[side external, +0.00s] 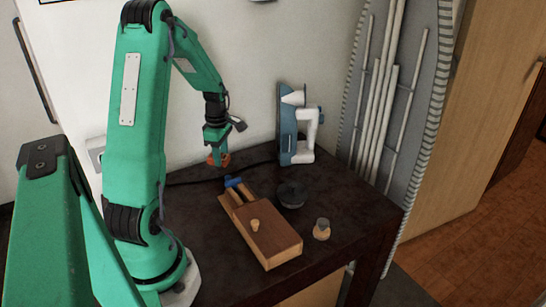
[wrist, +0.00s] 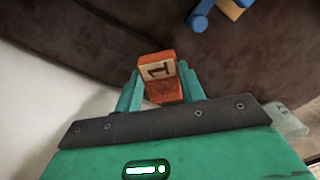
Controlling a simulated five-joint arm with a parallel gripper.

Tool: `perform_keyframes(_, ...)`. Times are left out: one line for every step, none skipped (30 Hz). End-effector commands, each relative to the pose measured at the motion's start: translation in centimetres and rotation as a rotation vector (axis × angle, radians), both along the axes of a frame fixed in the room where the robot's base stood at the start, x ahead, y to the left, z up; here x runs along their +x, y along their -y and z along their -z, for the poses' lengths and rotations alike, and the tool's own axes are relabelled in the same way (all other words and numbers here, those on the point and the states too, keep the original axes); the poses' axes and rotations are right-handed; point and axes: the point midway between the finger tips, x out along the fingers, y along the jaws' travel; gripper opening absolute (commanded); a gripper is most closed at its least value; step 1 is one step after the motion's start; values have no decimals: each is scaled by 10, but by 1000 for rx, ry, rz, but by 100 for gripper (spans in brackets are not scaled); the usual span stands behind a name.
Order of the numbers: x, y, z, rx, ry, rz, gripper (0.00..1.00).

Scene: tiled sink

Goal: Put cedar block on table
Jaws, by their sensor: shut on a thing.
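The cedar block (wrist: 158,72) is a small orange-brown block with a pale label that shows a dark "1". It sits between the green fingers of my gripper (wrist: 161,88) in the wrist view. In the side view, my gripper (side external: 217,152) is shut on the block (side external: 219,160) and points down over the back of the dark table (side external: 355,215). The block appears to be a little above the tabletop, though the exact gap cannot be told. The block's rear end is hidden between the fingers.
A wooden box (side external: 270,235) with a knob and a blue-tipped piece (side external: 233,182) stands in front of my gripper. A dark round tin (side external: 291,194), a small round-topped object (side external: 321,229) and a blue-white iron (side external: 290,130) are to the right.

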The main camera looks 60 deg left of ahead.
Motion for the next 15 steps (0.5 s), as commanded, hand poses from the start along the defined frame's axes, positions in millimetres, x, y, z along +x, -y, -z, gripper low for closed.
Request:
perform_keyframes(-1, -4, 2, 0, 0, -2, 17)
perform_keyframes(-2, -6, 3, 0, 0, -2, 17)
perform_keyframes(-2, -7, 4, 0, 0, -1, 17)
perform_keyframes(-2, -8, 5, 0, 0, -1, 17)
perform_keyframes(-3, -8, 5, 0, 0, 0, 17)
perform_keyframes(-3, -8, 5, 1, 1, 0, 17)
perform_keyframes(-3, -9, 5, 1, 1, 0, 17)
perform_keyframes(-3, -8, 5, 1, 1, 1, 17)
perform_keyframes(-3, -8, 6, 1, 1, 1, 17)
perform_keyframes(-3, -8, 6, 0, 0, 0, 17)
perform_keyframes(-3, -8, 8, 0, 0, 0, 17)
perform_keyframes(-3, -8, 10, 0, 0, 0, 17)
perform_keyframes(-3, -8, 12, 0, 0, 0, 17)
perform_keyframes(-3, -8, 15, -1, -1, 0, 17)
perform_keyframes(-3, -8, 19, -1, -1, 0, 17)
